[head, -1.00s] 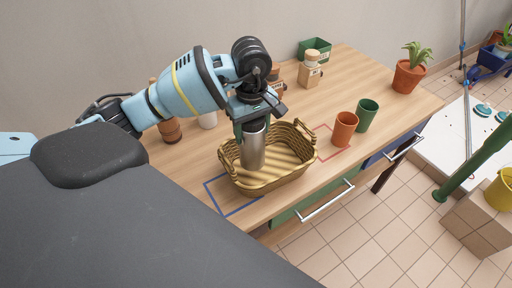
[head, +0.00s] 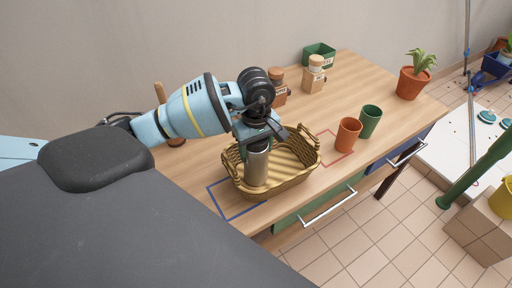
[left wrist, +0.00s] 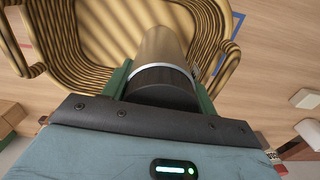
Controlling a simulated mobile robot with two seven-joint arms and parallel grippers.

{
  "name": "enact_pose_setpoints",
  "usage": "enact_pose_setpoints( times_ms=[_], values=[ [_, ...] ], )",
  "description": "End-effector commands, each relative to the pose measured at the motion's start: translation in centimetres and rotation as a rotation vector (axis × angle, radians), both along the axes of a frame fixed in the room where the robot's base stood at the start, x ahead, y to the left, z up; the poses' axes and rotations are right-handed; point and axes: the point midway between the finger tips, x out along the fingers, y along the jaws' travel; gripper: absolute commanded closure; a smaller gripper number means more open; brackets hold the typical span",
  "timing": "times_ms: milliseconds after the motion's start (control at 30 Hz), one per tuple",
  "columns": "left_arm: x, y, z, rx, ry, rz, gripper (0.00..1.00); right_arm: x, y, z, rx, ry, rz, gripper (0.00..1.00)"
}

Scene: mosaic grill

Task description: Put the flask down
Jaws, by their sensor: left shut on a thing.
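The flask (head: 257,166) is a metal cylinder with a dark top, and it stands upright inside the wicker basket (head: 305,165), towards its left end. My left gripper (head: 257,142) is shut on the flask's upper part from above. In the left wrist view the flask (left wrist: 163,47) sits between the green fingers (left wrist: 160,85), its dark cap nearest the camera and the basket's striped weave (left wrist: 90,35) beyond. Whether the flask's base touches the basket floor is hidden by the front wall. My right gripper is not in view.
The basket stands on the wooden table (head: 385,93) over a blue outline (head: 238,213). An orange cup (head: 347,136) and a green cup (head: 370,121) stand to its right. Jars (head: 313,76), a green box (head: 319,55) and a potted plant (head: 412,80) are farther back.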

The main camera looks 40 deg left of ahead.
Motion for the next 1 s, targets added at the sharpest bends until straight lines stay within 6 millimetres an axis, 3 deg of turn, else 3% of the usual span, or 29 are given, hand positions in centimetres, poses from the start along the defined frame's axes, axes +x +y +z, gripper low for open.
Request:
enact_pose_setpoints(
  times_ms=[67, 100, 233, 667, 1000],
  values=[
    [0.0, 0.0, -0.3, 0.0, 0.001, 0.0, 0.9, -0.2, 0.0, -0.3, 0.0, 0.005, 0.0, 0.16],
    [0.0, 0.0, -0.4, 0.001, 0.002, 0.0, 0.4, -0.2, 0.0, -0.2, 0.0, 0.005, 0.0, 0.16],
    [0.0, 0.0, -0.3, 0.0, 0.001, 0.0, 0.23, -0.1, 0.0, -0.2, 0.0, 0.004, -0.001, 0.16],
    [0.1, 0.0, 0.7, 0.0, -0.003, 0.0, 0.2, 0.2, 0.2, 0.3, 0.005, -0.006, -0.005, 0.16],
    [0.1, 0.0, 6.9, 0.001, -0.005, 0.0, 0.2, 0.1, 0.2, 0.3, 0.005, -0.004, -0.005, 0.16]
  ],
)
